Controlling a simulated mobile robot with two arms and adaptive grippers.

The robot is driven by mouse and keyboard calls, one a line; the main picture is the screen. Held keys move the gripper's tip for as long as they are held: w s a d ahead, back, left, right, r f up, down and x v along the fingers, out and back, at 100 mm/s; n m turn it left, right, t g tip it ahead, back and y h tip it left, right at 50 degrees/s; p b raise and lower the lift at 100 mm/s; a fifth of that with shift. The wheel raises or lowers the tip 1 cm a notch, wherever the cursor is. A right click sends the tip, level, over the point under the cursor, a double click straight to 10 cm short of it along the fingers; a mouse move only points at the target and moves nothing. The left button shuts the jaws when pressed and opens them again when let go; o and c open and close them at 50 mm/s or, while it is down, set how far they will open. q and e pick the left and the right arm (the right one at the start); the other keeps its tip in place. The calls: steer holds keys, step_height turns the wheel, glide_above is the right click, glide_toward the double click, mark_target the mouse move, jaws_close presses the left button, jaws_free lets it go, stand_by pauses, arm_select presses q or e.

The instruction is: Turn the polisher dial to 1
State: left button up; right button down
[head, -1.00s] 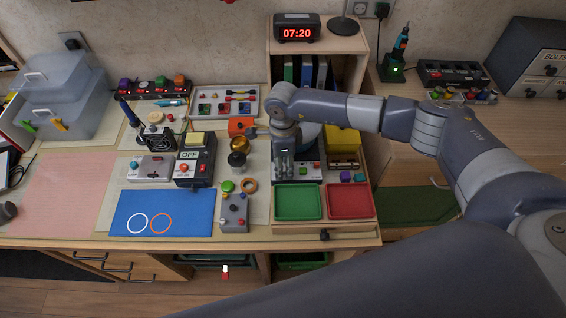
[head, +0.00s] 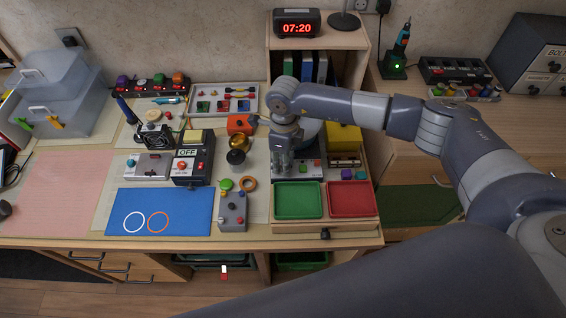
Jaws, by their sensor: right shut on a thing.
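A grey machine base with small coloured buttons, which looks like the polisher (head: 310,172), stands behind the green and red trays. My right gripper (head: 281,172) points down at the left end of its front. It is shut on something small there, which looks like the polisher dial. The gripper's fingers hide the dial, so its pointer and number cannot be read. My left gripper is not in view.
A green tray (head: 298,201) and a red tray (head: 351,199) lie just in front of the machine. A blue mat (head: 180,211) lies front left.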

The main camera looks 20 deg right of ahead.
steer(key=shift+m+b, duration=0.65)
steer(key=shift+m, duration=1.55)
steer(key=shift+w, duration=0.1)
steer(key=c, duration=1.3)
jaws_free()
steer(key=r, duration=1.2)
steer(key=shift+w+d, duration=0.1)
steer(key=shift+d, duration=0.15)
